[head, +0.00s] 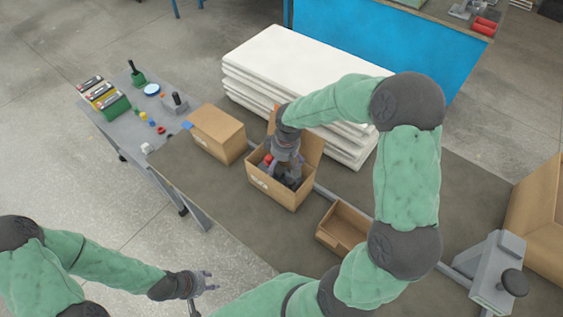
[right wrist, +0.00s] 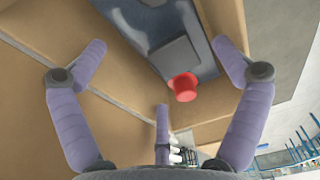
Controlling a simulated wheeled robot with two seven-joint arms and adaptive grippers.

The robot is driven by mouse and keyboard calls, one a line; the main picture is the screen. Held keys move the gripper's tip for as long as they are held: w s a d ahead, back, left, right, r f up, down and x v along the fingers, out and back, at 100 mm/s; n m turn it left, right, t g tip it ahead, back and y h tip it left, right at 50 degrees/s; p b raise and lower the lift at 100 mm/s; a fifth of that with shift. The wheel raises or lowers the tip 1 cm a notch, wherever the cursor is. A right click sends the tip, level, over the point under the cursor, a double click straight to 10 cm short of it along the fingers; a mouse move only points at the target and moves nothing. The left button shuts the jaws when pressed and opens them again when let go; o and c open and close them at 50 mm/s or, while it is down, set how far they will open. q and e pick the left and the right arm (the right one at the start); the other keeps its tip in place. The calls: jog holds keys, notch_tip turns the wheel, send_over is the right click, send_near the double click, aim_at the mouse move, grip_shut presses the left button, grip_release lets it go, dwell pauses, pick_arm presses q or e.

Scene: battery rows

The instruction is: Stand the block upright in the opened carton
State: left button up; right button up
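The opened carton (head: 270,190) stands on the bench with its flaps up. A dark grey-blue block with a red knob (right wrist: 183,86) is inside it, seen close up in the right wrist view; whether it stands upright or leans I cannot tell. In the head view my right gripper (head: 283,168) reaches down into the carton and hides most of the block. In the right wrist view my right gripper (right wrist: 165,65) has its fingers spread wide, with the block between and beyond them. My left gripper (head: 208,282) is open and empty, away from the bench at lower left.
A closed carton (head: 217,133) stands left of the opened one. An open shallow box (head: 343,229) is to its right. White stacked slabs (head: 290,75) lie behind. A grey side table (head: 130,110) holds batteries and small parts. A grey device (head: 495,272) stands at right.

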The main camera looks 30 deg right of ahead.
jog(key=shift+r+p, duration=0.45)
jog(key=shift+r, duration=0.1)
notch_tip(320, 180, up, 12)
jog(key=s+p, duration=0.1)
jog(key=p, duration=0.2)
jog(key=shift+s+d, duration=0.15)
jog(key=shift+d, duration=0.1)
dwell(1.8)
